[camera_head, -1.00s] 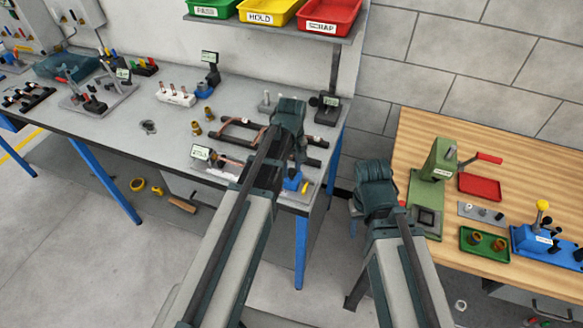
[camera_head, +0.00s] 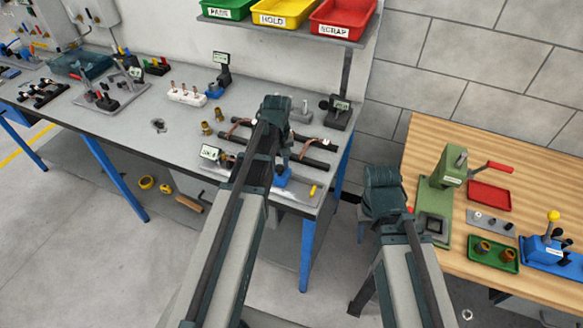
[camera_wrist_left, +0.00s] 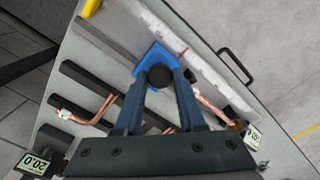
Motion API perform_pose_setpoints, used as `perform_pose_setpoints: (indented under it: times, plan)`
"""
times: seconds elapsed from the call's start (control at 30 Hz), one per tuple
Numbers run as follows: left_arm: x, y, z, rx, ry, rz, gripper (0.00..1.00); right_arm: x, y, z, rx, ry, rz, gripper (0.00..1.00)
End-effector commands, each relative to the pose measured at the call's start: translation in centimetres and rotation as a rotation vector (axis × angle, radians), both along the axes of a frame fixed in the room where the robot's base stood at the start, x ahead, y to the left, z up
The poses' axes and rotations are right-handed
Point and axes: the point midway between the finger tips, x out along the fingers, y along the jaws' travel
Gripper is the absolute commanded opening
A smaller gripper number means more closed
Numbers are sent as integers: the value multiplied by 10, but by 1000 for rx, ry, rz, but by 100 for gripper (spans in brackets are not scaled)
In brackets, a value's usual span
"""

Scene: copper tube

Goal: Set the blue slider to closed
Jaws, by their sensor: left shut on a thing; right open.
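The blue slider (camera_head: 282,181) sits on a pale rail fixture (camera_head: 301,194) near the front right corner of the grey bench. It also shows in the left wrist view (camera_wrist_left: 151,57), with a dark round knob (camera_wrist_left: 160,75) between my fingers. My left gripper (camera_head: 281,163) reaches down to it and is shut on it. A yellow block (camera_head: 313,191) lies at the fixture's right end, apart from the slider. A small display (camera_head: 210,152) stands at the left end. My left arm hides part of the rail. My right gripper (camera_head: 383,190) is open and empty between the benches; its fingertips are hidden.
Dark bars with copper tubes (camera_head: 239,123) lie just behind the rail. Brass fittings (camera_head: 207,128) and a white block (camera_head: 186,95) stand further left. A wooden bench (camera_head: 400,270) with a green press (camera_head: 437,190) is at the right. Coloured bins hang above.

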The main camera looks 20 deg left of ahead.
Motion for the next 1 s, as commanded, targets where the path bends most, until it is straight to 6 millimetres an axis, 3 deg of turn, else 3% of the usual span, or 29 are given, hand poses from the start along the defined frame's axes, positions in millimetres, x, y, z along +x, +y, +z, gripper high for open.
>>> perform_pose_setpoints:
  times: [0.3, 0.33, 0.47, 1.0]
  plan:
    - [0, 3, 0, 3, 0, -1, 0, 0, 0, 0, 0, 0, 0, 50]
    - [0, 3, 0, 3, 0, 0, 44, 0, 0, 0, 0, 0, 0, 50]
    - [0, 3, 0, 1, 0, 0, 68, 0, 0, 0, 0, 0, 0, 50]
    - [0, 2, 10, 0, 0, -1, 69, 0, 0, 10, 0, 0, 0, 50]
